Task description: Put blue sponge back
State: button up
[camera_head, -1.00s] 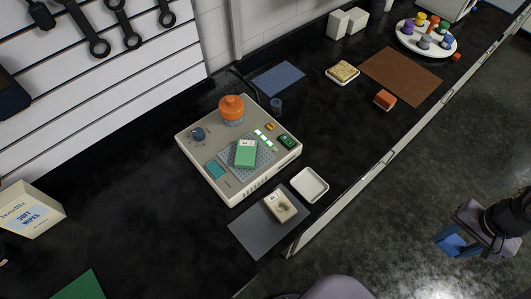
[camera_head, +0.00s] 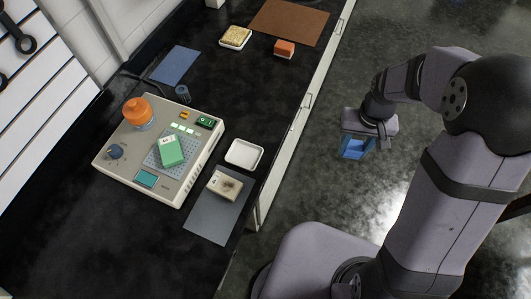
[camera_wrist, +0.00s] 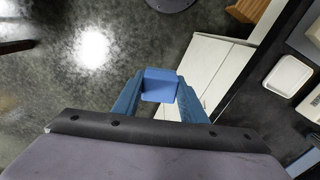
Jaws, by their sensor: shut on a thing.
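The blue sponge (camera_wrist: 160,84) is a small block between the two blue fingers of my gripper (camera_wrist: 159,98) in the wrist view. The gripper is shut on it. In the head view my gripper (camera_head: 354,148) hangs over the floor, to the right of the counter's edge and apart from it. There the sponge is hard to tell from the blue fingers. A flat blue mat (camera_head: 175,65) lies bare at the back of the counter. A small white tray (camera_head: 244,154) near the front edge is empty; it also shows in the wrist view (camera_wrist: 288,75).
A beige device (camera_head: 117,170) bears a green block (camera_head: 171,150) and an orange-topped jar (camera_head: 138,111). A stained pale block (camera_head: 224,185) lies on a grey mat (camera_head: 205,224). A yellow sponge on a dish (camera_head: 235,38), an orange block (camera_head: 284,48) and a brown mat (camera_head: 290,20) are farther back.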

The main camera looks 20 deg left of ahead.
jog(key=s+a+n+b, duration=0.1)
jog(key=s+a+n, duration=0.1)
jog(key=a, duration=0.6)
jog(key=s+a+f+n+b, duration=0.1)
jog(key=s+a+n, duration=0.1)
jog(key=a, duration=0.6)
jog(key=s+a+f+n+b, duration=0.1)
jog(key=s+a+n, duration=0.2)
jog(key=a, duration=0.4)
jog(key=shift+s+a, duration=0.25)
jog(key=shift+a, duration=0.15)
jog(key=s+a+r+m, duration=0.2)
jog(key=a+r+m, duration=0.3)
jog(key=m, duration=0.4)
jog(key=shift+s+a+r+m+b, duration=0.15)
jog(key=shift+a+r+m+b, duration=0.1)
jog(key=shift+r+m+b, duration=0.15)
jog(key=shift+f+p, duration=1.65)
jog(key=shift+f, duration=3.35)
